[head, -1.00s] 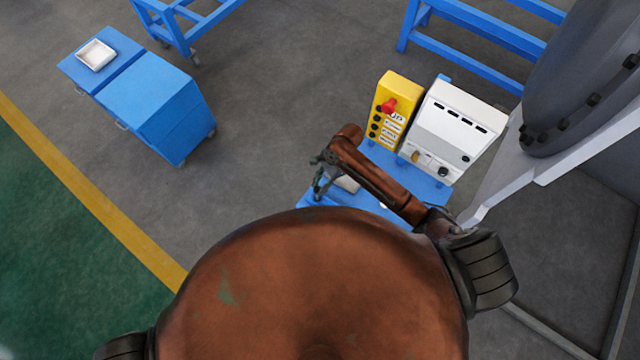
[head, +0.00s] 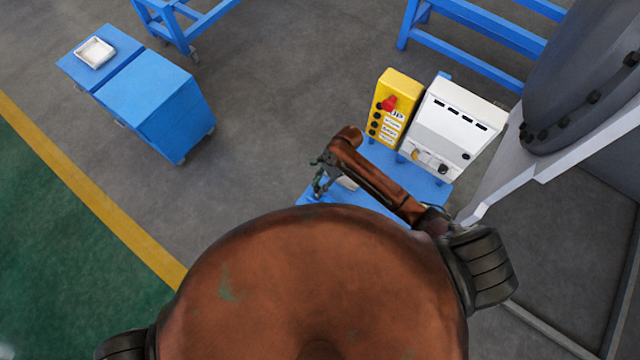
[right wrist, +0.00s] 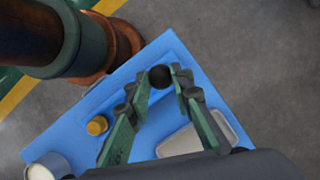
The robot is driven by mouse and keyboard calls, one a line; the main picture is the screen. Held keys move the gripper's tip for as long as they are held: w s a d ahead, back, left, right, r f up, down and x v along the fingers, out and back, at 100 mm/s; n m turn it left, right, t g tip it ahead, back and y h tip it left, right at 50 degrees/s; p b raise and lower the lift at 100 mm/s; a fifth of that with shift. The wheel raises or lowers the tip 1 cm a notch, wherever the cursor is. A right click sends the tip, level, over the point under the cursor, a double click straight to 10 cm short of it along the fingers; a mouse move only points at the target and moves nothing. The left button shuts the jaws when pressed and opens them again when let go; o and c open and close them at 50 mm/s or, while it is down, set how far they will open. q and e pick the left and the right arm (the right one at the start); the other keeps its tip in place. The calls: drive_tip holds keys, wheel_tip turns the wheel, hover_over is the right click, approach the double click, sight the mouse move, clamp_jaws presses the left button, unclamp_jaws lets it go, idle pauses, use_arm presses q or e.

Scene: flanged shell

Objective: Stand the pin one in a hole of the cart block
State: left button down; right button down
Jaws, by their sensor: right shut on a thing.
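My right gripper (head: 318,186) is low over the near left part of the blue cart top (head: 425,182) in the head view. In the right wrist view its two green fingers (right wrist: 160,80) close on a dark round-ended piece, which I take as pin one (right wrist: 160,76). I see it end-on, so its length and lower end are hidden. The cart top (right wrist: 70,133) lies below the fingers. I cannot make out the cart block or its holes for certain; a blue raised area shows around the fingers. My left gripper is not in view.
A pale tray (right wrist: 172,147) lies beside the right finger, partly covered. A yellow round piece (right wrist: 97,125) and a white cup (right wrist: 47,167) stand at the left. A yellow button box (head: 394,108) and a white control box (head: 452,128) stand at the cart's back.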

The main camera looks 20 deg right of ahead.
drive_tip(key=c, duration=1.6)
unclamp_jaws()
drive_tip(key=v, duration=1.2)
